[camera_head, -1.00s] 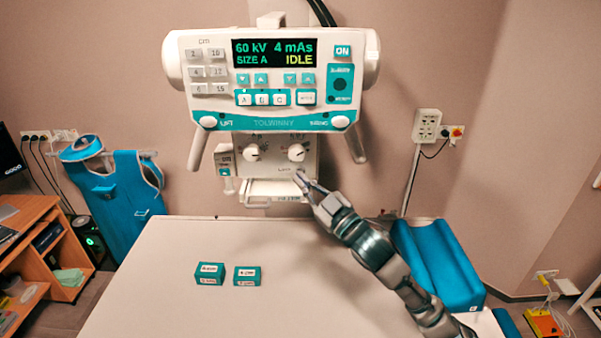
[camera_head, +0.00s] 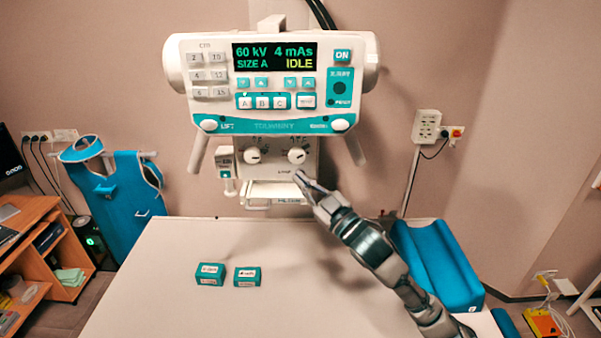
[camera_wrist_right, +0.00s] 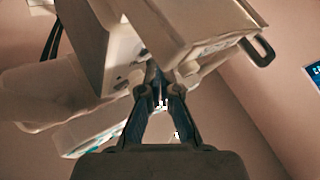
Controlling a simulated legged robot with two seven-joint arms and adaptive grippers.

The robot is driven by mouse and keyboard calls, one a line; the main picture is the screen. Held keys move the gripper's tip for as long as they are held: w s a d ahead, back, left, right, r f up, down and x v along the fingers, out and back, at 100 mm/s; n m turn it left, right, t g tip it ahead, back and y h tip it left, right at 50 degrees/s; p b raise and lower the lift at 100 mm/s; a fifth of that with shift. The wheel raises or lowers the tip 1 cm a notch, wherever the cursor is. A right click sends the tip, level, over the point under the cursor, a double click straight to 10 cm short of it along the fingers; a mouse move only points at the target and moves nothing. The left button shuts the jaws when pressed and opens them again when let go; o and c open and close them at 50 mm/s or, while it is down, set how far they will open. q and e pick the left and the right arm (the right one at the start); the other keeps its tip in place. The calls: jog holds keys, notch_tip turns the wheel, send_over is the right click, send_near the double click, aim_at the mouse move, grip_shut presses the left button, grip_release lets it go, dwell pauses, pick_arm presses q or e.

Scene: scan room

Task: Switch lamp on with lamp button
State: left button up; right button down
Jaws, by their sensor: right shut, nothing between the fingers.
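The X-ray unit's lower panel (camera_head: 273,158) carries two white round knobs, a left one (camera_head: 252,156) and a right one (camera_head: 296,156). Small lettering, possibly "LAMP", sits below and between them, too small to read surely. My right gripper (camera_head: 299,176) is shut and empty, its tip at the panel's lower right, just below the right knob. Whether it touches the panel I cannot tell. In the right wrist view the gripper (camera_wrist_right: 156,80) points at the unit's white housing (camera_wrist_right: 185,30), and the fingertips overlap its lower part. My left gripper is out of view.
The control console (camera_head: 270,85) above shows "60 kV 4 mAs SIZE A IDLE". Two handles hang down beside the panel. A white rail handle (camera_head: 272,196) is below it.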

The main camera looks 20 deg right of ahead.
jog(key=shift+w+d, duration=0.1)
jog(key=shift+w, duration=0.3)
dwell(0.8)
jog(key=shift+s, duration=0.1)
jog(key=shift+s+a+p, duration=0.2)
jog(key=shift+s+p, duration=0.1)
jog(key=shift+s, duration=0.4)
jog(key=shift+s+a, duration=0.25)
jog(key=shift+s, duration=0.55)
jog(key=shift+s+a, duration=0.2)
jog(key=shift+s, duration=0.6)
jog(key=shift+s+a, duration=0.25)
jog(key=shift+s, duration=0.55)
jog(key=shift+f, duration=0.1)
